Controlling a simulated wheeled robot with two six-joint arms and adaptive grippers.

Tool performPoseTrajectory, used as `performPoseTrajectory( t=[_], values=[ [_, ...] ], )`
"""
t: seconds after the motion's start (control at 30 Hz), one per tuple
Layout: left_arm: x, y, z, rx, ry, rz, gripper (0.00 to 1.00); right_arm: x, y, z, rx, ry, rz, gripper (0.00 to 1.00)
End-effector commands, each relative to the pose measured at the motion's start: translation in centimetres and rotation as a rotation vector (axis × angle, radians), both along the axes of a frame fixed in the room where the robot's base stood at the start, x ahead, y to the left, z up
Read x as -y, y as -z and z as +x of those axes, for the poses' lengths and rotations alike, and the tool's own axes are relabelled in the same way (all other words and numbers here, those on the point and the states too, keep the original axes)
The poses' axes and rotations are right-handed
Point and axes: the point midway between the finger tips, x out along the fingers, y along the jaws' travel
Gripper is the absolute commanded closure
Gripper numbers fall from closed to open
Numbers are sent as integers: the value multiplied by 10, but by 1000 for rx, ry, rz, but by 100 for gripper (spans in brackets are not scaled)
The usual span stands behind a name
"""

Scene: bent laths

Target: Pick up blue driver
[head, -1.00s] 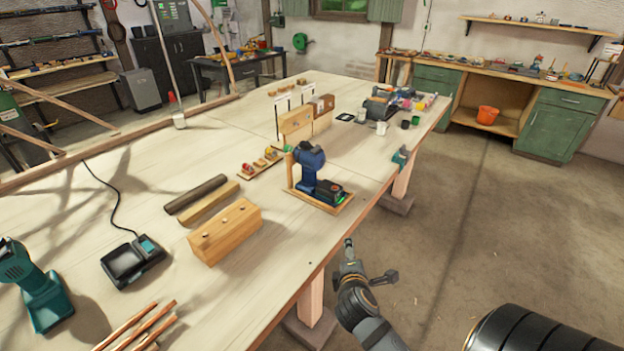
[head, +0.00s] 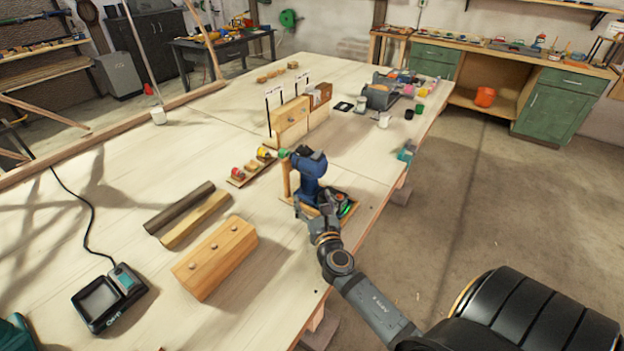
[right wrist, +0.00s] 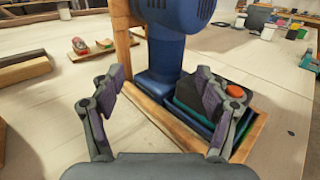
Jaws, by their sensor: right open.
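The blue driver (head: 309,175) stands upright in a small wooden holder (head: 286,180) near the table's right edge. Its battery base carries a green light in the head view. In the right wrist view the driver's blue handle (right wrist: 164,52) rises straight ahead, with the dark base and an orange-red button to its right. My right gripper (right wrist: 155,90) is open, its two fingers spread on either side of the handle, which stands a little beyond the fingertips. In the head view this gripper (head: 318,218) is just in front of the driver, its fingers partly hidden. My left gripper is not visible.
A drilled wooden block (head: 215,258) and two laths (head: 187,215) lie left of the driver. A charger (head: 108,298) sits at the lower left. Wooden blocks (head: 290,122) stand behind the driver. The floor right of the table is clear.

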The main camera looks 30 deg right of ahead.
Motion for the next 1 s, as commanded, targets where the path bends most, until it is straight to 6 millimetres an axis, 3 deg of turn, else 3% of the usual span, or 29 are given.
performPoseTrajectory(
  t=[0.2, 0.3, 0.53, 0.8, 1.0],
  values=[
    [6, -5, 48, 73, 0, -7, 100, 4, 0, 11, 0, 0, 2, 25],
    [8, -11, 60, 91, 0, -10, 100, 10, -4, 20, 1, 0, 0, 25],
    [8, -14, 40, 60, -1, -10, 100, 27, -5, 52, 1, 2, 2, 25],
    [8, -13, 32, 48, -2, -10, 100, 28, -4, 56, 0, 1, 3, 25],
    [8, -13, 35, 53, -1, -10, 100, 28, -4, 56, 0, 1, 3, 51]
  ],
)
